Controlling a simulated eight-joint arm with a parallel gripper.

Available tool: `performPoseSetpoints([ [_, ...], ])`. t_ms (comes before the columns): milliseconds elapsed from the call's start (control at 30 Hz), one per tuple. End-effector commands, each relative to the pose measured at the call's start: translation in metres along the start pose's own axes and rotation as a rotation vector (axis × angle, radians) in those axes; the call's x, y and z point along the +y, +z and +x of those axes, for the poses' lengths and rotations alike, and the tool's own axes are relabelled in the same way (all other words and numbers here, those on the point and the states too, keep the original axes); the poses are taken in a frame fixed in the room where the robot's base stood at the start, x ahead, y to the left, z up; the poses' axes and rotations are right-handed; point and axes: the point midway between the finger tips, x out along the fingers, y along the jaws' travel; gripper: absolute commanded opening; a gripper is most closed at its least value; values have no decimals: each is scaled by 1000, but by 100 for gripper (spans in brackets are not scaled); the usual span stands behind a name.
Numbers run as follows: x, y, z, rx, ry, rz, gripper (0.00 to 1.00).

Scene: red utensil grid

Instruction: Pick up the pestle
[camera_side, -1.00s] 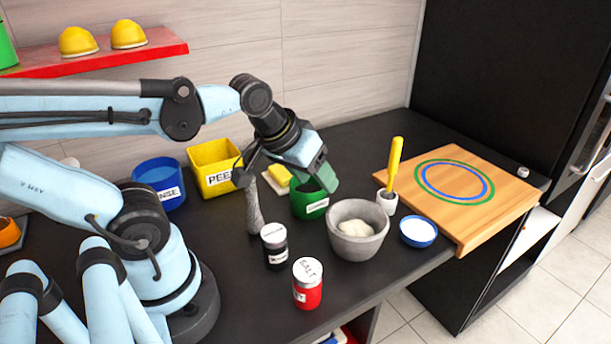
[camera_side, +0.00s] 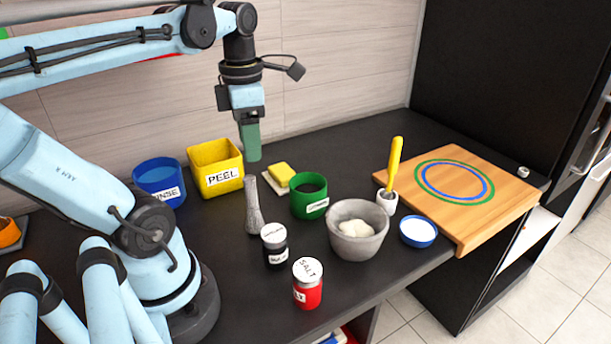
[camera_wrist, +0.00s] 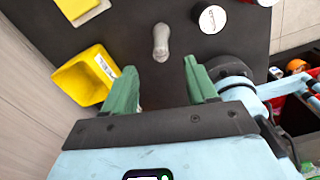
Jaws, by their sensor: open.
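The grey stone pestle (camera_side: 253,208) stands upright on the black counter, its wider end down, left of the stone mortar (camera_side: 357,246), which holds a pale lump. My gripper (camera_side: 252,156) points straight down above the pestle, with a small gap over its top. In the wrist view the green fingers of my gripper (camera_wrist: 160,68) are spread apart and empty. The pestle (camera_wrist: 161,42) shows beyond the fingertips, between their lines and not touching them.
The yellow PEEL bin (camera_side: 217,182), blue RINSE bin (camera_side: 170,197) and yellow sponge (camera_side: 282,174) lie behind. A green cup (camera_side: 308,205) stands right of the pestle. A dark jar (camera_side: 275,257) and red salt jar (camera_side: 308,292) stand in front. A wooden board (camera_side: 492,215) is at right.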

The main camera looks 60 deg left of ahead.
Motion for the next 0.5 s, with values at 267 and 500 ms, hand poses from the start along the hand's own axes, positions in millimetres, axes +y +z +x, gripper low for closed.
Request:
performPoseSetpoints([
  [267, 1, -3, 16, 12, -9, -80, 57],
  [500, 1, -4, 50, 11, -9, -78, 57],
])
